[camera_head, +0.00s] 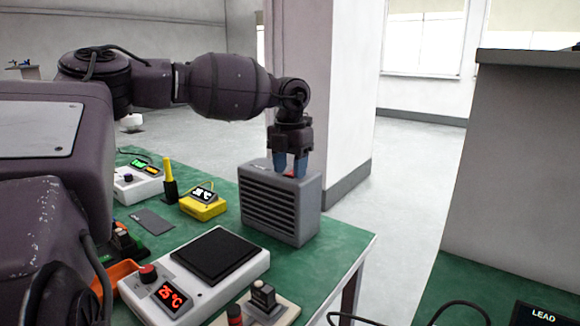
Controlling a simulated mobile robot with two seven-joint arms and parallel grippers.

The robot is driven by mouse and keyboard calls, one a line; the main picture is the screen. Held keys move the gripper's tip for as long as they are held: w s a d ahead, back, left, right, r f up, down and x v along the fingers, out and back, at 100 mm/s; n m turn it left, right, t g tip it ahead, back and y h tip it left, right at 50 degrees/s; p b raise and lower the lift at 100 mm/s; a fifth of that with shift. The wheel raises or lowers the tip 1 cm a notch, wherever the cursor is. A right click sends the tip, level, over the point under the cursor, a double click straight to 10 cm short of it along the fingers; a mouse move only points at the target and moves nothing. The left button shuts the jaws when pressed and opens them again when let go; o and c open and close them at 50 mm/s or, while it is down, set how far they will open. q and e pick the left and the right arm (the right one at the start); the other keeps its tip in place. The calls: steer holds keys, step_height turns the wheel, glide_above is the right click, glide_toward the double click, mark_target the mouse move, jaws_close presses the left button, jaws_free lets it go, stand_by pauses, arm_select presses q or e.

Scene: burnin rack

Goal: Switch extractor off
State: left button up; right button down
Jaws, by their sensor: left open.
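The extractor is a grey box with a slatted front (280,210), standing upright near the far right corner of the green table. My left gripper (290,165) points down at the top of the extractor, with its blue fingertips slightly apart. A small red spot, which looks like a switch (289,174), shows on the extractor's top right by the fingertips. I cannot tell whether the fingers touch it or what position it is in. My right gripper is not in view.
On the green table (342,239) are a hot plate reading 25 °C (185,285), a yellow meter (203,203), a soldering iron stand (169,185) and a white station (137,183). A small block with a red knob (262,300) sits at the front. A pillar (345,90) stands behind the extractor.

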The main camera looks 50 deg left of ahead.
arm_select(q)
jaws_close()
steer(key=shift+w+a+f+g+b, duration=0.1)
steer(key=shift+w+f+g+b, duration=0.1)
steer(key=shift+f+g+b, duration=0.35)
steer(key=shift+w+r+g+h+b, duration=0.15)
steer(key=shift+g+h+b, duration=0.25)
steer(key=shift+b, duration=0.55)
steer(key=shift+r+g+b, duration=0.35)
steer(key=shift+g+b, duration=0.1)
steer(key=shift+b, duration=0.15)
steer(key=shift+r, duration=0.2)
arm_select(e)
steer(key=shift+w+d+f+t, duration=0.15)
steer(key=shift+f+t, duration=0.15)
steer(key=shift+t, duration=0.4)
arm_select(q)
jaws_free()
